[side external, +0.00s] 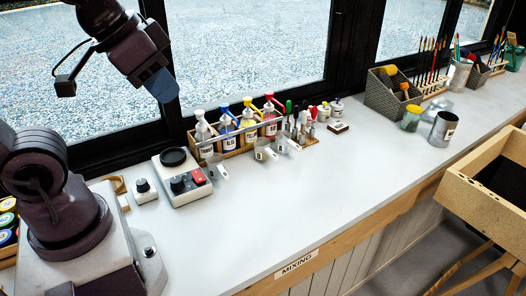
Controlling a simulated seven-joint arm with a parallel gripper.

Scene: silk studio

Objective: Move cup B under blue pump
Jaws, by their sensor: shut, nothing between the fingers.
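A wooden rack (215,155) holds a row of pump bottles along the window side of the counter. The pump with the blue top (225,108) is second from the left. Cup B (262,154), small and clear with a dark letter, stands on the counter in front of the right part of the rack. It is to the right of the blue pump and not under it. My gripper (161,86) is high at the upper left, in front of the window, well away from the cups. Its blue tip looks closed and holds nothing.
Another clear cup (220,171) stands left of cup B, and a third (283,145) close to its right. A scale with a black pan (174,157) and a red button sits left of the rack. The counter front is clear.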

